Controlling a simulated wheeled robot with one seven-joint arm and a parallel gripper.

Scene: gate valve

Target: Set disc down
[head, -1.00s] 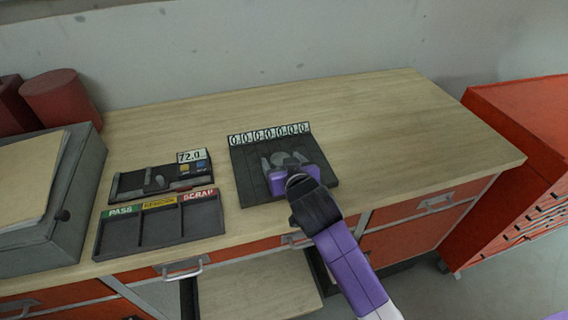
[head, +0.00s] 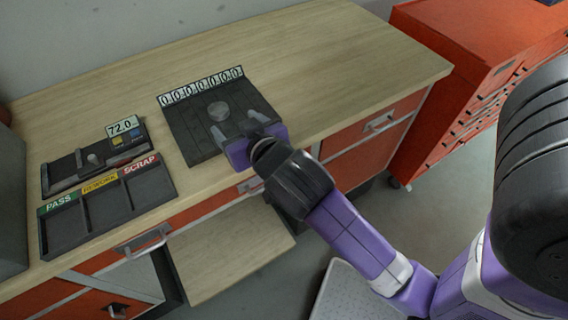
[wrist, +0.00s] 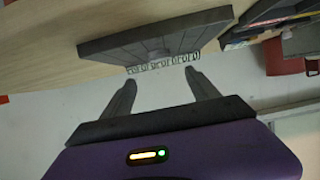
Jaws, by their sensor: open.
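A grey round disc (head: 218,111) lies on the dark ribbed plate (head: 185,136), toward its back middle, in the head view. My gripper (head: 237,126) is open and empty, its two fingers apart at the plate's front right side. A gap shows between the fingertips and the disc. In the wrist view my open fingers (wrist: 160,78) point toward the plate (wrist: 190,40) with nothing between them. The disc is hard to make out there.
A row of number tiles (head: 201,86) stands along the plate's back edge. To the left are a gauge with a 72.0 display (head: 122,126) and a PASS, REWORK, SCRAP tray (head: 107,205). The wooden bench (head: 330,60) is clear at the back right. A red cabinet (head: 450,60) stands right.

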